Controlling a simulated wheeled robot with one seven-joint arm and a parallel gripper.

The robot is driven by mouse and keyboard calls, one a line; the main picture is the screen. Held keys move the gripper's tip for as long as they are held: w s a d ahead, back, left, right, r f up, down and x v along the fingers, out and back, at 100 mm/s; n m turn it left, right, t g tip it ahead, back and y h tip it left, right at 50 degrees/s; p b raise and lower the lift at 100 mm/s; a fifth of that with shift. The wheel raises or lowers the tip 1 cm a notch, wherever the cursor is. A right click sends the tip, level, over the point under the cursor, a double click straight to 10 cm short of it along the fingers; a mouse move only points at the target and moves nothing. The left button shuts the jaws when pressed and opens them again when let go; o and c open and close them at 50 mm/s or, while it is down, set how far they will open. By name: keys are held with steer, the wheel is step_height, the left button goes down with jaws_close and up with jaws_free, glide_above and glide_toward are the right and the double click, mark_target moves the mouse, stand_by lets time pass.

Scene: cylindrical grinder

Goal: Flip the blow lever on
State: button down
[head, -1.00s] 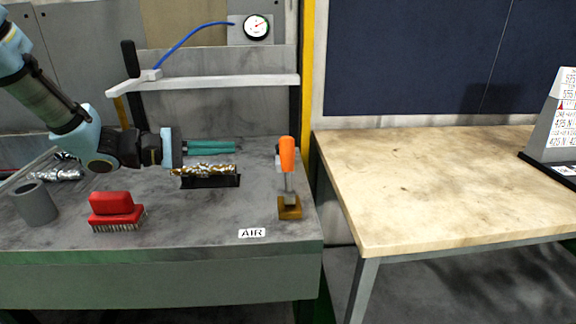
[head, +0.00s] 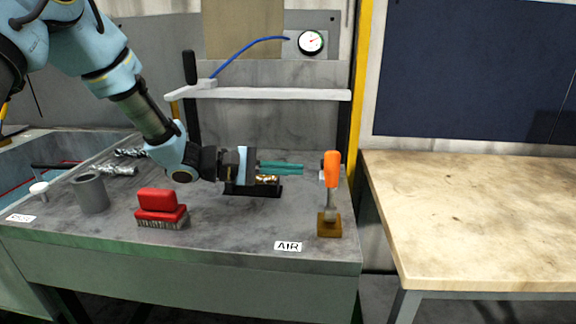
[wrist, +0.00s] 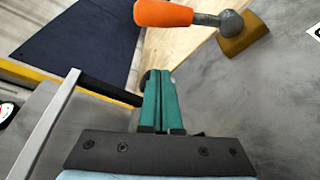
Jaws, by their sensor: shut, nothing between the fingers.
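The blow lever (head: 332,170) has an orange handle and a grey stem. It stands upright on a brass-coloured base (head: 329,224) beside the AIR label (head: 288,246). My gripper (head: 302,169) has green fingers, which are shut and empty. In the head view they point right, a short way left of the orange handle, with a small gap. In the wrist view the lever's orange handle (wrist: 165,13) lies beyond the fingertips (wrist: 158,74), and the two look apart. The lever's base (wrist: 243,36) is to the upper right there.
A black holder (head: 252,190) with a shiny metal piece sits below my gripper. A red brush (head: 161,208) and grey cup (head: 90,194) stand left. A white bar (head: 280,94) with a black upright runs behind. A yellow post (head: 358,90) stands behind the lever.

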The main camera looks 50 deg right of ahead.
mark_target(331, 183)
steer(key=p+x, duration=0.2)
steer(key=x, duration=0.5)
steer(key=shift+r, duration=0.15)
steer(key=a, duration=0.1)
steer(key=s+a+r+p, duration=0.1)
steer(key=a+p, duration=0.1)
steer(key=shift+s+r, duration=0.3)
steer(key=shift+s, duration=0.05)
steer(key=shift+b, duration=0.45)
steer(key=shift+a+b, duration=0.15)
steer(key=shift+b, duration=0.15)
steer(key=shift+s+r+m+b, duration=0.1)
steer(key=shift+r+m+b, duration=0.05)
steer(key=shift+m+b, duration=0.2)
